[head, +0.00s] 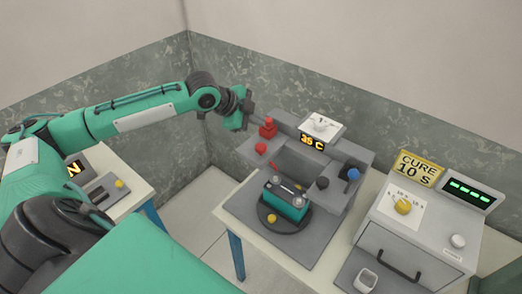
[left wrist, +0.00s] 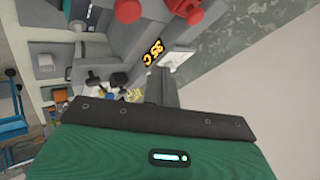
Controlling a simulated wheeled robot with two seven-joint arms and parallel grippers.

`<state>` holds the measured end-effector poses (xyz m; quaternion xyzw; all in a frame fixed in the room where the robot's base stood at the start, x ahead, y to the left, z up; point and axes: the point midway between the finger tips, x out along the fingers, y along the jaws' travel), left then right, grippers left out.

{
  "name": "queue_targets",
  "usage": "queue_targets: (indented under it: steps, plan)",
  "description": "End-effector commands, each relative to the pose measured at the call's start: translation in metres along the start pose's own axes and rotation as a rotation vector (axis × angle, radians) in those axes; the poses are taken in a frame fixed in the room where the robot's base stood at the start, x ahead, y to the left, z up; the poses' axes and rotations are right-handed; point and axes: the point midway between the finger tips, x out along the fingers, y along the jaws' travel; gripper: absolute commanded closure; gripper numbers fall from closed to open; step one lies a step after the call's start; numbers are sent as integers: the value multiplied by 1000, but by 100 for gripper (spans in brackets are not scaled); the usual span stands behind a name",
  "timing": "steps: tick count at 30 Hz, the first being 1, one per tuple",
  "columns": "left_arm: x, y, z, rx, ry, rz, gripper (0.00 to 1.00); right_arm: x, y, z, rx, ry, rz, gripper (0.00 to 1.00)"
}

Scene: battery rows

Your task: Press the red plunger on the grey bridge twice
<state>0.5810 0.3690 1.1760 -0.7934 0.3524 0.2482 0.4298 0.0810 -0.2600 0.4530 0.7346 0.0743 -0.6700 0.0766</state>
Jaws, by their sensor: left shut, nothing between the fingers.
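The red plunger (head: 267,128) stands on the left end of the grey bridge (head: 330,151) in the head view. A red part at the top of the left wrist view (left wrist: 182,12) appears to be this plunger, cut off by the frame edge. My left gripper (head: 254,115) is shut and empty. It is just left of the plunger and slightly above it; I cannot tell whether they touch. In the left wrist view its dark fingers (left wrist: 163,85) are together. My right gripper is not in view.
A red knob (head: 261,148) sits in front of the plunger. A teal battery (head: 287,203) stands on a dark round plate below the bridge. The bridge carries a 35 C display (head: 312,141) and a blue knob (head: 353,174). A grey cure box (head: 411,233) stands at right.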

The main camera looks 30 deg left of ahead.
Motion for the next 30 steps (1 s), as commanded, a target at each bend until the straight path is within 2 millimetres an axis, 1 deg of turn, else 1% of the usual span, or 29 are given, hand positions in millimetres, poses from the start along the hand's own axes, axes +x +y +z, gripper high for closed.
queue_targets:
  steps: [1, 11, 18, 30]
  plan:
    - [8, 6, 6, 0, 0, 0, 100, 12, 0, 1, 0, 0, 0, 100]
    - [31, 23, 23, 1, 0, -1, 100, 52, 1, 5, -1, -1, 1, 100]
    - [45, 32, 33, -1, -1, 1, 100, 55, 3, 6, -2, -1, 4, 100]
    - [46, 34, 34, 0, 0, 0, 100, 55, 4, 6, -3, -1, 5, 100]
